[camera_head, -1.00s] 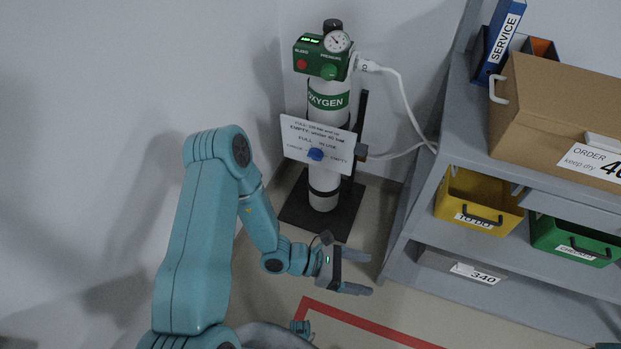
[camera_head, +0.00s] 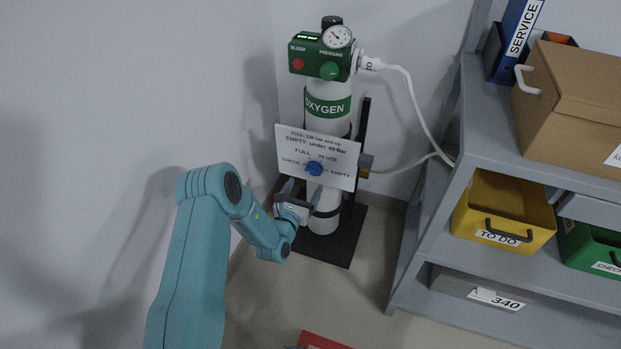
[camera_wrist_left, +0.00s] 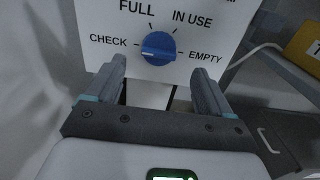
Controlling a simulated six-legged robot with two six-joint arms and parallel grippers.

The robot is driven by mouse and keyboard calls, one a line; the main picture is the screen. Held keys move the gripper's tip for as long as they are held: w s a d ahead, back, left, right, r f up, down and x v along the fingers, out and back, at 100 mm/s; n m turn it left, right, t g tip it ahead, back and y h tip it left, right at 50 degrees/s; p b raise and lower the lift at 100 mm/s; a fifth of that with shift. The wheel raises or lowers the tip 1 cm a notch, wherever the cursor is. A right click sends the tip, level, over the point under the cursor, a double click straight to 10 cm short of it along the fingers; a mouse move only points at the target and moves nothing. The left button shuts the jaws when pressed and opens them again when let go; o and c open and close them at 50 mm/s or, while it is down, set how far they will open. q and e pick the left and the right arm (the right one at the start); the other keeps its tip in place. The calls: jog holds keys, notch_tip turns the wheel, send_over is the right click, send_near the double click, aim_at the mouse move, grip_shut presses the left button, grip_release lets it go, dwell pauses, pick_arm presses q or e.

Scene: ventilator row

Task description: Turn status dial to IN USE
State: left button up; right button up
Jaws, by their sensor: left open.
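The status dial is a blue round knob (camera_head: 314,169) on a white sign plate (camera_head: 340,151) in front of the oxygen cylinder (camera_head: 327,109). In the left wrist view the dial (camera_wrist_left: 158,48) has a white mark on its left side, pointing toward CHECK. FULL and IN USE are printed above it and EMPTY to its right. My left gripper (camera_head: 302,190) is just below the dial. In the left wrist view its open fingers (camera_wrist_left: 159,72) stand apart below the dial, one to each side, with nothing between them. My right gripper is not in view.
A green valve box with a gauge (camera_head: 321,58) tops the cylinder, and a white hose (camera_head: 414,103) runs right. The cylinder stands on a black base (camera_head: 341,243). A grey shelf (camera_head: 480,140) with a yellow bin (camera_head: 505,213) and a cardboard box (camera_head: 570,105) is at right.

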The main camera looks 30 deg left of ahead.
aim_at(312, 172)
pick_arm(q)
jog(key=b+x, duration=0.1)
jog(key=x, duration=0.5)
jog(key=shift+w+b, duration=0.25)
jog(key=shift+b, duration=0.1)
jog(key=c, duration=1)
